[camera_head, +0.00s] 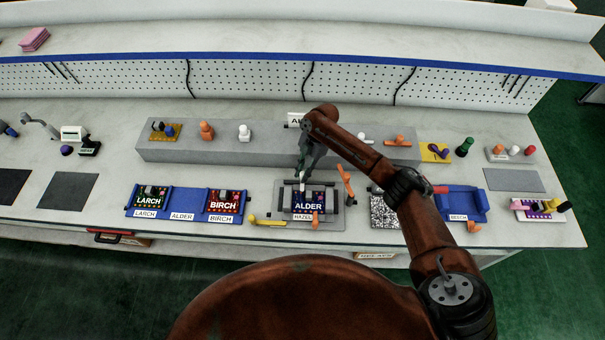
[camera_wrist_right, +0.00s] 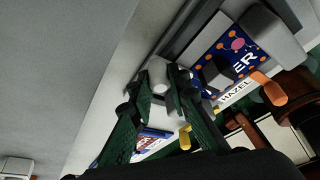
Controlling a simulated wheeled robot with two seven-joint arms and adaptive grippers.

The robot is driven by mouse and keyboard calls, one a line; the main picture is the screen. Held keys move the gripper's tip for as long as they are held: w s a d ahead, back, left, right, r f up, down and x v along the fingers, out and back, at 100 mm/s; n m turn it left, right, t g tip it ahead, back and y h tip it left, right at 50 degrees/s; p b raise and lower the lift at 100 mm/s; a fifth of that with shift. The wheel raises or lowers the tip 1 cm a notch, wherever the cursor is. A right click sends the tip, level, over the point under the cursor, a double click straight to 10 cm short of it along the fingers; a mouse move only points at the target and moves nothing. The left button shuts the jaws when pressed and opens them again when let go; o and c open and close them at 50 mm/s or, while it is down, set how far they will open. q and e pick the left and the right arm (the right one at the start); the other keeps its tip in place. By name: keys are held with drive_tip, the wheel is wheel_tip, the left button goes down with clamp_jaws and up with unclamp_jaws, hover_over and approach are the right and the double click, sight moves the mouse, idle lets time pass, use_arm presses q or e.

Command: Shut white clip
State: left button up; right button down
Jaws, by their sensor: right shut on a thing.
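The board also shows in the right wrist view (camera_wrist_right: 237,43), right of the fingers. My left gripper is not in view.
An orange clip (camera_head: 346,183) stands at the fixture's right; another orange clip (camera_head: 315,219) is at its front. A yellow clip (camera_head: 265,221) lies at its front left. A blue tray (camera_head: 181,202) with boards is left. A grey raised shelf (camera_head: 220,155) runs behind.

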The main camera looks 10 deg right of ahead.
drive_tip(key=c, duration=1.8)
unclamp_jaws()
drive_tip(key=v, duration=1.2)
drive_tip(key=shift+w, duration=0.15)
